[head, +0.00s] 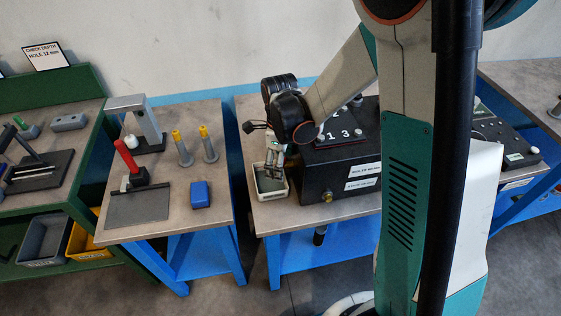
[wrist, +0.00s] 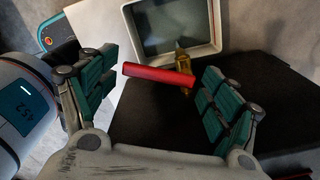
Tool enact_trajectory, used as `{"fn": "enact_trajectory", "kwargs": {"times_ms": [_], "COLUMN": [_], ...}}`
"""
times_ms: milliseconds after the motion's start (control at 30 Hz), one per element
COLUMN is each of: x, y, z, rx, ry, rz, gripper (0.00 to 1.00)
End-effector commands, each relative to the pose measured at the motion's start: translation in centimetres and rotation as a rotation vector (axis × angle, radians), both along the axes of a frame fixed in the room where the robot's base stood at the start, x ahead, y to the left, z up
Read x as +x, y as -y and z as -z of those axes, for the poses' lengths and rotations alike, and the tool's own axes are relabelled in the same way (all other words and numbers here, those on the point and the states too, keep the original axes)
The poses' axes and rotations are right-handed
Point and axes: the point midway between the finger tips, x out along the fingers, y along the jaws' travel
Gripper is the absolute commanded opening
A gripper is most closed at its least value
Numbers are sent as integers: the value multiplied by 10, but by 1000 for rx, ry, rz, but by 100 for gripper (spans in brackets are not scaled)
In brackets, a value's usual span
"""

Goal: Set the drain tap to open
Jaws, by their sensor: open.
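The drain tap shows in the wrist view as a red lever (wrist: 158,75) on a brass stem (wrist: 183,60), at the edge of a black box (wrist: 215,115). The lever lies crosswise in the picture, its right end slightly lower. My gripper (head: 274,165) is open in the head view, at the left side of the black box (head: 313,180), above a small white-rimmed tray (head: 290,190). In the wrist view its two fingers (wrist: 157,66) stand either side of the lever, with gaps. In the head view I cannot make out the lever by the gripper.
A brass fitting (head: 327,197) sits low on the box's front. On the left bench are a red-handled tool (head: 126,156), a blue block (head: 201,195) and two yellow-topped posts (head: 182,150). A gap separates the two benches. My arm hides much of the right side.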

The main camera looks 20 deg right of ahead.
Motion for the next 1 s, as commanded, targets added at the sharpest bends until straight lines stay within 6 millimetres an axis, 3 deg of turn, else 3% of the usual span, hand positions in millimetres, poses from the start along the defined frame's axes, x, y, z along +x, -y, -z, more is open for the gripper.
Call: {"fn": "enact_trajectory", "kwargs": {"times_ms": [467,1000], "x": [0,0], "y": [4,2], "z": [-9,-75], "rx": [-7,-7], "ry": [-1,-2], "rz": [7,4], "gripper": [89,89]}}
